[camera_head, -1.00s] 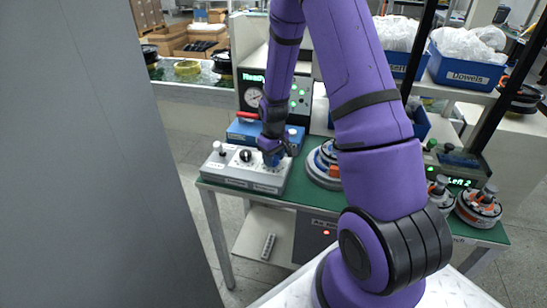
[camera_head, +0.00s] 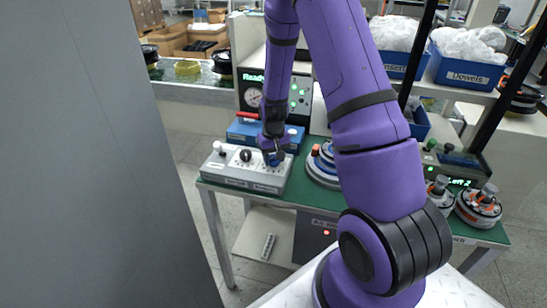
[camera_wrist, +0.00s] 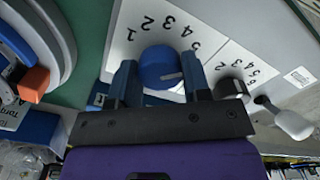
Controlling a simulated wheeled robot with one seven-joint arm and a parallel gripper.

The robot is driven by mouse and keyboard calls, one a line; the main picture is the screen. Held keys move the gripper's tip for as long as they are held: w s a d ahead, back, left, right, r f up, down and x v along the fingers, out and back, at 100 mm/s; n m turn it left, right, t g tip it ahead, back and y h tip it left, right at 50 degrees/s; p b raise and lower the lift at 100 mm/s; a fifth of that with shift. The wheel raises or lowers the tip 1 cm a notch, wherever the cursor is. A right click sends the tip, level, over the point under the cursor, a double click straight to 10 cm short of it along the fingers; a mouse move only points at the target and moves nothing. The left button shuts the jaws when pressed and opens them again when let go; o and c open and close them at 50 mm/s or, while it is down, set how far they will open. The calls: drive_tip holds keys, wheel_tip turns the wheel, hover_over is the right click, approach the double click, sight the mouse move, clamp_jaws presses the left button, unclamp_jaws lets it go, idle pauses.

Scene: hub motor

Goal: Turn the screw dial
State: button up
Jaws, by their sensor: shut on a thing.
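A grey control box (camera_head: 243,178) stands on the green bench top and carries dials. A blue dial (camera_wrist: 161,66) sits on its white scale of printed numbers in the wrist view. A pale line on the dial lies toward my right finger. My gripper (camera_wrist: 158,74) has one finger on each side of the blue dial and is shut on it. In the head view my gripper (camera_head: 274,158) reaches down to the box's right end, largely covering the dial. A black dial (camera_wrist: 231,88) with its own scale is beside it. The labels are too small to read surely.
A white-knobbed lever (camera_wrist: 292,122) is past the black dial. A blue box (camera_head: 243,132) stands behind the control box. A round motor part (camera_head: 322,168) lies to the right of my gripper. A tall grey panel (camera_head: 90,160) fills the left.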

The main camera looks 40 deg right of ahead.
sight(274, 157)
drive_tip(key=o, duration=0.9)
wheel_tip(274, 157, up, 11)
drive_tip(key=shift+f, duration=0.1)
idle(0.5)
